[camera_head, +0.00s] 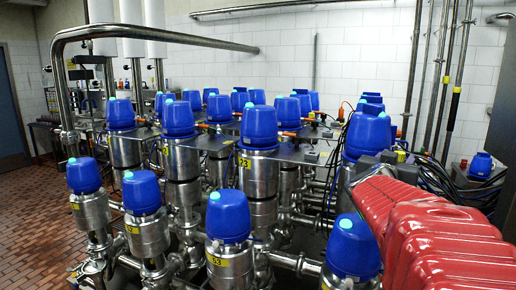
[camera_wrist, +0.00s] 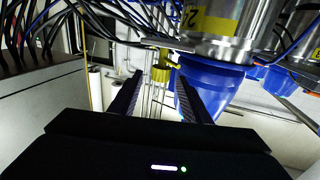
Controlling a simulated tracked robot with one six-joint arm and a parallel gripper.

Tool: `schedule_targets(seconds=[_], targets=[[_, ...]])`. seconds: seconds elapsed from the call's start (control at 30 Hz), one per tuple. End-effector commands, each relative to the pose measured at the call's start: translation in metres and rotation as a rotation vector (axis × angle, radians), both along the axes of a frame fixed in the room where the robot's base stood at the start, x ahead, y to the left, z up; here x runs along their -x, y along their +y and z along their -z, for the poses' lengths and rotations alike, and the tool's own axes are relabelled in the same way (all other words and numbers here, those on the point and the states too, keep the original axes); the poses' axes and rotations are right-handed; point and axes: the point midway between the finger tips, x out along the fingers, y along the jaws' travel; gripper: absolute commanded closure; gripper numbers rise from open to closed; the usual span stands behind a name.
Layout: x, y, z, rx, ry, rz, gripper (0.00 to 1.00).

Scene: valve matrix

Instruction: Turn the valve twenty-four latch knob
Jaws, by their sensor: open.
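A valve with a blue cap (camera_wrist: 212,82) and a steel body (camera_wrist: 228,48) is just right of the fingers. In the head view, my red-covered arm reaches in from the right toward the blue-capped valve (camera_head: 366,136) to the right of valve 23 (camera_head: 258,126). The gripper's tips are hidden there.
Several blue-capped valves stand in rows on steel pipes. A nearer valve (camera_head: 353,248) stands low beside my arm. Dark cables (camera_wrist: 110,18) hang close to the gripper in the wrist view. Vertical pipes (camera_head: 455,95) run along the white tiled wall behind.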

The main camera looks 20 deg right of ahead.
Motion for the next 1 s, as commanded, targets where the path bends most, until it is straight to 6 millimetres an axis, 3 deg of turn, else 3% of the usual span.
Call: schedule_targets(seconds=[0.2, 0.57, 1.0], targets=[[-0.008, -0.016, 0.000, 0.000, -0.001, 0.000, 0.57], [-0.010, -0.019, 0.000, 0.000, 0.000, -0.001, 0.57], [-0.010, -0.019, 0.000, 0.000, 0.000, -0.002, 0.87]])
